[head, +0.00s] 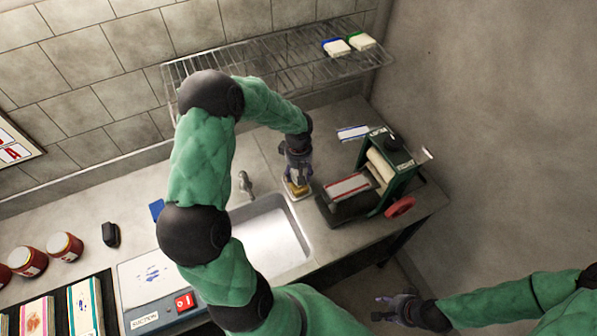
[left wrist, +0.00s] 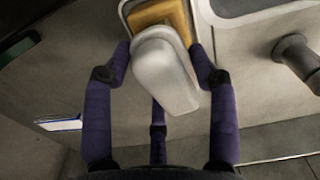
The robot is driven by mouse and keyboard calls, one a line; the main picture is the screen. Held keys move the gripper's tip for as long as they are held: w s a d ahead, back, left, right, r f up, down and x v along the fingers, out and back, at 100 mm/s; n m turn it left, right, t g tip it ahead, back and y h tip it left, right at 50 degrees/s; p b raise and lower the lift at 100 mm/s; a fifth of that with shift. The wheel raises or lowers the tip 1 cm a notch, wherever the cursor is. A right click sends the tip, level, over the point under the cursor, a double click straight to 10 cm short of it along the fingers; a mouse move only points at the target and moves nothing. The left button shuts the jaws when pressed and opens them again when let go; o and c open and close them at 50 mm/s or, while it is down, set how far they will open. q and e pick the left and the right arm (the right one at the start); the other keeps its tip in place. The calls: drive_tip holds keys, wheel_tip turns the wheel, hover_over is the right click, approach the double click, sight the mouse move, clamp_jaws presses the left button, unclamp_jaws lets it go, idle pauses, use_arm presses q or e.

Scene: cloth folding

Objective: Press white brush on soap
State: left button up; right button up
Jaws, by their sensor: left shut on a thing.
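The white brush (left wrist: 163,78) is between the fingers of my left gripper (left wrist: 161,62) in the left wrist view, and the gripper is shut on it. The brush's far end overlaps the orange-yellow soap (left wrist: 160,15), which lies in a white dish (left wrist: 125,9). Whether the brush touches the soap cannot be told. In the head view my left gripper (head: 297,176) points down over the soap (head: 299,190) beside the sink and hides most of the brush. My right gripper (head: 382,307) is empty, low at the right, with its fingers apart.
The sink (head: 268,238) and its faucet (head: 245,184) are left of the soap. A green roller machine (head: 377,175) with a red wheel stands close on the right. A wire rack (head: 270,60) is on the wall behind.

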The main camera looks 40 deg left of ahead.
use_arm(q)
drive_tip(key=shift+f+b, duration=0.5)
idle(0.7)
drive_tip(key=shift+f, duration=0.1)
idle(1.7)
drive_tip(key=shift+r+p, duration=1.65)
drive_tip(key=shift+r, duration=2)
drive_tip(key=shift+s+f, duration=0.1)
